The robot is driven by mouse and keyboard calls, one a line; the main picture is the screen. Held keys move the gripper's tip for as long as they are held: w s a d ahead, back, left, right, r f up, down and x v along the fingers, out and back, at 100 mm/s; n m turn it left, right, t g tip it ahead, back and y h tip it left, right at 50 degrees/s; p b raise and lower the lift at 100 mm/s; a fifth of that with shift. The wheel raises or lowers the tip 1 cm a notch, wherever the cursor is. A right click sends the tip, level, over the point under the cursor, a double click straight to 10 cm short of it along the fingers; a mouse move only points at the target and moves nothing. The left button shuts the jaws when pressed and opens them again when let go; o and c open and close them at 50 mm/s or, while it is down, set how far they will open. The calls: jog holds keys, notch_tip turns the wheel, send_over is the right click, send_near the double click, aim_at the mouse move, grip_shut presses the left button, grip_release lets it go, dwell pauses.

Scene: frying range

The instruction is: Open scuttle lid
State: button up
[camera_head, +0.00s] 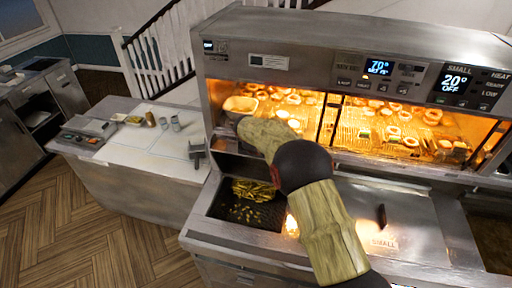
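The scuttle's flat metal lid (352,207), marked SMALL, lies shut on the right of the counter below the heated cabinet. A dark upright handle (382,215) stands on it. To its left is an open dark well (222,208) with chips (254,190) in it. My arm crosses in front of the counter between the well and the lid and hides part of both. Its far end points up and left toward the cabinet. My gripper's fingers do not show, so I cannot see whether they hold anything.
The lit heated cabinet (360,58) stands over the counter, with food on its racks and digital displays above. A side counter (150,148) at left holds small containers and a dark-handled tool (197,152). The wooden floor (75,235) at left is clear.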

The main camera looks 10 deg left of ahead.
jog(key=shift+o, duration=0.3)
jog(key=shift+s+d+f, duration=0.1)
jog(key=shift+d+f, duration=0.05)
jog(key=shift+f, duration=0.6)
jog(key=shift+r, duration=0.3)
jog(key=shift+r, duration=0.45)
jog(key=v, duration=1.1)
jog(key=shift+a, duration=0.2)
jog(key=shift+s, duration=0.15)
